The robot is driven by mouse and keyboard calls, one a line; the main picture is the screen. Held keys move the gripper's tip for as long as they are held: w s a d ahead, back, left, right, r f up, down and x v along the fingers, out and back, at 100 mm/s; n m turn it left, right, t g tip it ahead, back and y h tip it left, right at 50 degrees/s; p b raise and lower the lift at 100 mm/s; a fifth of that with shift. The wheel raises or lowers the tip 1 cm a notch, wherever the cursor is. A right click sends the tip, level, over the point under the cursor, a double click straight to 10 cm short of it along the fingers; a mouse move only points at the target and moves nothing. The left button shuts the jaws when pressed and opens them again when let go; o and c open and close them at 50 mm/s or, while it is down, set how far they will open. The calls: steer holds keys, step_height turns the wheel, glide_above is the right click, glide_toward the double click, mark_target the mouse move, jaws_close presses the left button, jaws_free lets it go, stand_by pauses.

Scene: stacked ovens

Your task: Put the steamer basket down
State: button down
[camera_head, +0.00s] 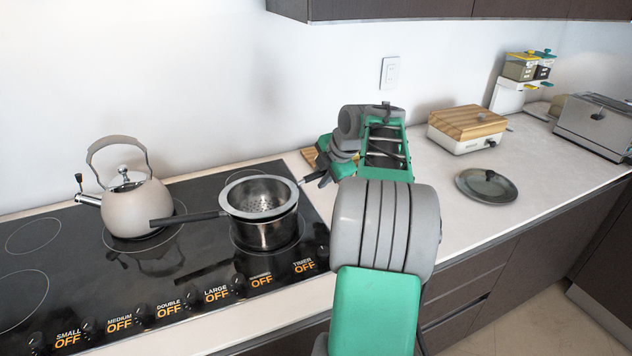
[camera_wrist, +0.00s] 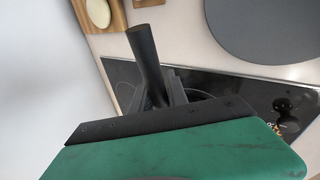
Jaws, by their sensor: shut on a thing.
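The steamer basket (camera_head: 260,197) is a grey perforated bowl with a wide rim. My gripper (camera_head: 314,177) is at the right of the basket, shut on the basket's dark handle. In the wrist view the black handle (camera_wrist: 147,55) stands up between the dark fingers. The basket's bowl is mostly hidden there by my gripper. Another dark handle (camera_head: 188,218) points left from the pot.
A grey kettle (camera_head: 138,205) stands left on the black cooktop (camera_head: 60,285). Right of my arm, a dark round lid (camera_head: 486,187), a wood-topped box (camera_head: 467,125) and a toaster (camera_head: 595,128) are on the counter. The counter's front right is clear. A cabinet (camera_head: 450,10) hangs above.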

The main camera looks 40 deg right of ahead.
steer(key=shift+s, duration=0.35)
steer(key=c, duration=1.6)
jaws_free()
steer(key=shift+d+f, duration=0.1)
steer(key=shift+d, duration=0.15)
steer(key=o, duration=0.3)
steer(key=shift+a, duration=0.1)
steer(key=p+v, duration=0.1)
steer(key=v, duration=1.1)
steer(key=shift+a, duration=0.15)
